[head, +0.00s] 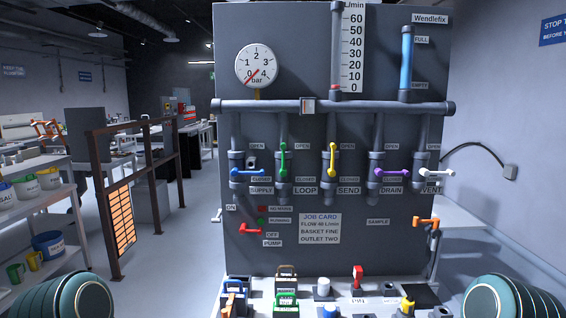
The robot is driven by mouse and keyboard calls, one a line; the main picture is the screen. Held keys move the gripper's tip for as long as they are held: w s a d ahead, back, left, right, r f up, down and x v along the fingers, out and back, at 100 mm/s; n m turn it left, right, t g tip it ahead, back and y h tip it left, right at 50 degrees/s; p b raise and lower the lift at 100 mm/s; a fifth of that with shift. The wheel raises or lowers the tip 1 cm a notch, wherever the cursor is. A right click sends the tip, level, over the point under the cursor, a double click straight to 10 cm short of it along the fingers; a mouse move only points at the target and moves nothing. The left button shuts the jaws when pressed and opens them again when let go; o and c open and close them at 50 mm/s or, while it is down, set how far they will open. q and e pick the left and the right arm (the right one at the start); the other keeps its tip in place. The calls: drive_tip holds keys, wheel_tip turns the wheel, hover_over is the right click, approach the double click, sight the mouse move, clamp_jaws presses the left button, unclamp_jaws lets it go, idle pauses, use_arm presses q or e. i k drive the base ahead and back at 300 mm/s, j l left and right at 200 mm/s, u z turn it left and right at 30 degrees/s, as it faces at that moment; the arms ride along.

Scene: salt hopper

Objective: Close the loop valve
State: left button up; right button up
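The loop valve is the pipe valve with the green handle (283,160), above the LOOP label (305,191) on the grey panel. Its handle stands upright, its upper end level with the OPEN mark (302,146) and above the CLOSED mark (304,178). To its left is the blue supply handle (247,171), lying level. To its right the yellow send handle (332,160) is upright. The purple drain handle (392,173) and white vent handle (436,173) lie level. Rounded teal parts of my arms show at both bottom corners; neither gripper is in view.
A bench (262,293) with several small items, including a red-handled one (358,275), runs below the panel. An orange sample handle (427,222) sticks out at right. The gauge (257,66) needle is near 0. Shelves (45,213) stand at left, with clear floor (185,250) before the panel's left side.

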sight(283, 172)
drive_tip(key=i+j+z, duration=0.1)
drive_tip(key=z, duration=0.25)
drive_tip(key=i+j+z, duration=0.15)
drive_tip(key=z, duration=0.2)
drive_tip(key=i+j+z, duration=0.2)
drive_tip(key=z, duration=0.15)
drive_tip(key=i, duration=0.05)
